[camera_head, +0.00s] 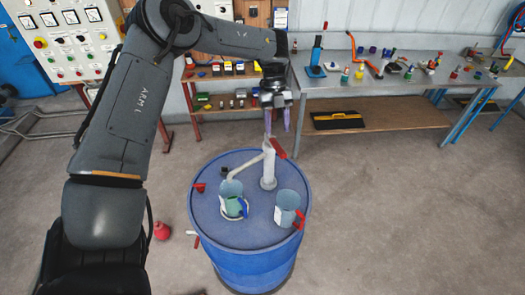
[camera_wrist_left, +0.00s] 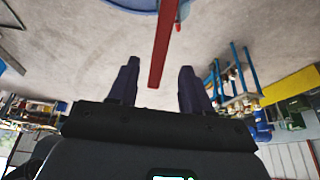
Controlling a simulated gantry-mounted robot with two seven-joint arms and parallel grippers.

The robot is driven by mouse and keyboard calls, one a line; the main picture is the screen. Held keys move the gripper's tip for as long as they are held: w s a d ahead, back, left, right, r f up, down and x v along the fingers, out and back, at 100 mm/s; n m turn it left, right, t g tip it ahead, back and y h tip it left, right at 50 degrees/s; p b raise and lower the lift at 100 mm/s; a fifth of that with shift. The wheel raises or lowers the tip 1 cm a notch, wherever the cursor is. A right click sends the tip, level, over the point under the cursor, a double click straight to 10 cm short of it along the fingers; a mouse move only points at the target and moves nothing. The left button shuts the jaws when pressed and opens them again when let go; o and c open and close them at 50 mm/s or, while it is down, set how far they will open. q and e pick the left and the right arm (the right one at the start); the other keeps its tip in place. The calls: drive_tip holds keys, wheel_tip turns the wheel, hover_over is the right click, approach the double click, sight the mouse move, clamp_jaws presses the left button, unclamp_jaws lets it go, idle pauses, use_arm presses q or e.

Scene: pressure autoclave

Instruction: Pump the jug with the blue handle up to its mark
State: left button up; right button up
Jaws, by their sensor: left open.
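A blue drum (camera_head: 250,262) stands on the floor with a pale hand pump (camera_head: 268,172) on its lid. The pump's red lever (camera_head: 278,148) shows just below my left gripper (camera_head: 279,128). In the left wrist view the red lever (camera_wrist_left: 161,45) lies between the two open, dark fingers (camera_wrist_left: 159,88); I cannot tell whether they touch it. The jug with the blue handle (camera_head: 244,207) stands on the lid at the left, under the pump's spout (camera_head: 244,167). Green shows in its lower part; its mark is too small to make out. My right gripper is out of view.
A second jug (camera_head: 288,203) with a red handle stands at the lid's right edge. A small red item (camera_head: 199,187) sits at the lid's left edge. A workbench (camera_head: 400,82) and a control panel (camera_head: 70,40) stand behind. The floor at right is clear.

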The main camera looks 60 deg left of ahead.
sight(279, 155)
use_arm(q)
drive_tip(key=shift+d+f, duration=0.3)
drive_tip(key=p+x, duration=0.2)
drive_tip(key=x, duration=0.8)
drive_tip(key=shift+f, duration=0.1)
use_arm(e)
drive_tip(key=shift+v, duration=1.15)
use_arm(q)
drive_tip(key=shift+c, duration=0.5)
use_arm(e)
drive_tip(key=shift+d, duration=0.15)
use_arm(q)
clamp_jaws()
